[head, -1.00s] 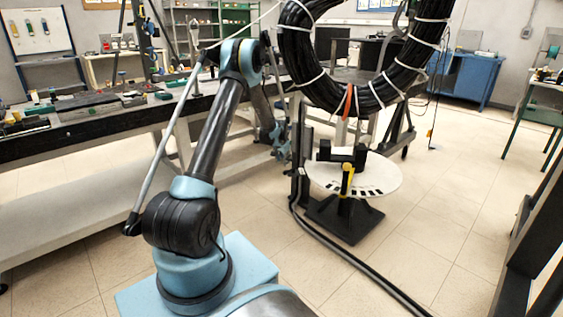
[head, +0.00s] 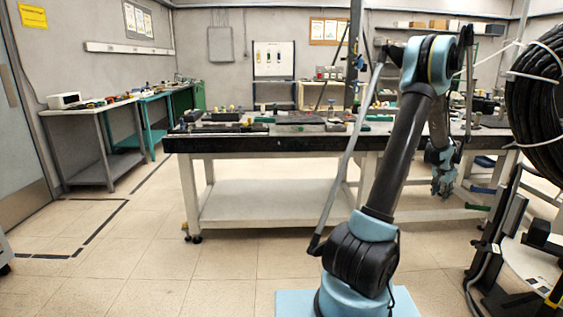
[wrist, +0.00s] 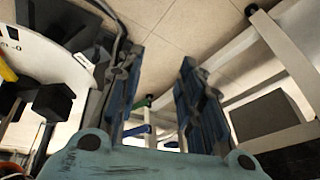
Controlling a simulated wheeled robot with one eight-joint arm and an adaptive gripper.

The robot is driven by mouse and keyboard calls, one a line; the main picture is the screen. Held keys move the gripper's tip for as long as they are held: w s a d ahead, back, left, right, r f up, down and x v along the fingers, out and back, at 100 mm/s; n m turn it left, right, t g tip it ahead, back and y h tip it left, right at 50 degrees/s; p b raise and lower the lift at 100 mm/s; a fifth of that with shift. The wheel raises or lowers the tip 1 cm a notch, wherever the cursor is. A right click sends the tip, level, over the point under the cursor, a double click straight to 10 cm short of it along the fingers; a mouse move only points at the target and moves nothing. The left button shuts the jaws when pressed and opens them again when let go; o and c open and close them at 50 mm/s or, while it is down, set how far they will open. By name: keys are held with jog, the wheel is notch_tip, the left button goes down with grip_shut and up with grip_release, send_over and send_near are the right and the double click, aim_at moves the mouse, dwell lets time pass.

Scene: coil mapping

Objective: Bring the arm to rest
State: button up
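My arm (head: 400,150) is raised and bent at the elbow, with its forearm hanging down in front of the long workbench (head: 240,140). My gripper (head: 443,190) points down at the bench's right part in the head view. In the wrist view its two blue fingers (wrist: 158,95) stand apart with nothing between them, so it is open and empty. The black cable coil (head: 540,100) hangs at the right edge of the head view, partly cut off. It is apart from my gripper.
A round white disc on a stand (head: 530,265) is at the lower right; its edge (wrist: 45,55) shows at the left of the wrist view. A grey side table (head: 90,150) stands at the left wall. The floor at left and centre is clear.

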jog(key=s+a+r+n+y, duration=0.1)
jog(key=s+a+r+n, duration=0.3)
jog(key=a, duration=0.7)
jog(key=s+a+r, duration=0.2)
jog(key=a+r, duration=0.3)
jog(key=a, duration=0.7)
jog(key=s+a+r+n+y, duration=0.15)
jog(key=a+r, duration=0.35)
jog(key=a, duration=0.6)
jog(key=s+a+n, duration=0.4)
jog(key=s+a, duration=0.9)
jog(key=s+a+f+n, duration=0.2)
jog(key=s+a+f, duration=0.1)
jog(key=s, duration=0.4)
jog(key=s+a+f+n+g, duration=0.1)
jog(key=s+a+f+n, duration=0.1)
jog(key=s+a+f, duration=0.2)
jog(key=shift+s+a+f+y, duration=0.2)
jog(key=shift+s+f+y, duration=0.2)
jog(key=shift+s, duration=0.95)
